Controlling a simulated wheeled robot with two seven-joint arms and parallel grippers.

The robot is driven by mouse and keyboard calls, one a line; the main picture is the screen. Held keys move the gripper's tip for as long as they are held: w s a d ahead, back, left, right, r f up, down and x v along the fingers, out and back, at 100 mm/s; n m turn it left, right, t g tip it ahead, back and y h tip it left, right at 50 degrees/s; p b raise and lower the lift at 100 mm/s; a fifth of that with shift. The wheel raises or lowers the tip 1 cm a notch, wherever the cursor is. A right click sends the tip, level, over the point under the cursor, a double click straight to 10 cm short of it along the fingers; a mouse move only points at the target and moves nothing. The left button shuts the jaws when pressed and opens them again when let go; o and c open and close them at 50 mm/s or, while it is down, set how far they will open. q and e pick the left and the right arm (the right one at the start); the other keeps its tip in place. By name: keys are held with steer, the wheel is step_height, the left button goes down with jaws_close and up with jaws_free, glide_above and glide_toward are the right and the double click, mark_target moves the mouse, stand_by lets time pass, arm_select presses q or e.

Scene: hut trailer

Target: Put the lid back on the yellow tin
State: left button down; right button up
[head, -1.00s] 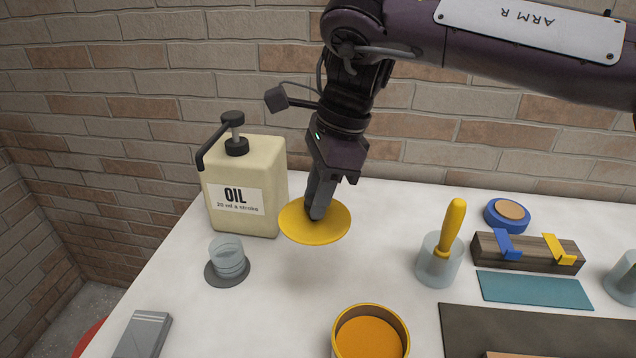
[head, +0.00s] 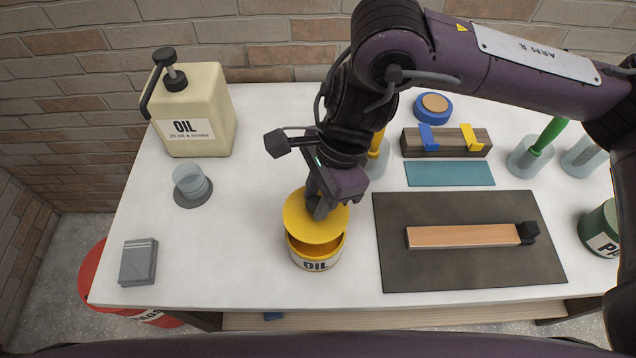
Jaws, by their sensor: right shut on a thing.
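The yellow lid (head: 300,222) is a flat round disc held in my right gripper (head: 317,208), which is shut on it from above. The yellow tin (head: 316,258) stands upright below, with a white band reading "OIL". The lid hangs over the tin's rear part. A strip of the tin's inside and its front rim show below the lid's near edge, so the lid is not seated on the rim. The tin's back rim is hidden by the lid. My left gripper is out of view.
An oil pump can (head: 205,115) and a clear cup (head: 190,182) stand at left, with a grey block (head: 139,262) nearer. A dark mat (head: 470,275) with a wooden strip (head: 460,236) lies right of the tin. A yellow-handled tool (head: 377,146) stands behind my gripper.

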steer(key=shift+f+b, duration=2.25)
steer(key=shift+f, duration=0.75)
steer(key=shift+f+b, duration=0.1)
steer(key=shift+b, duration=0.6)
stand_by(0.4)
steer(key=o, duration=1)
steer(key=shift+o, duration=0.6)
steer(key=o, duration=0.4)
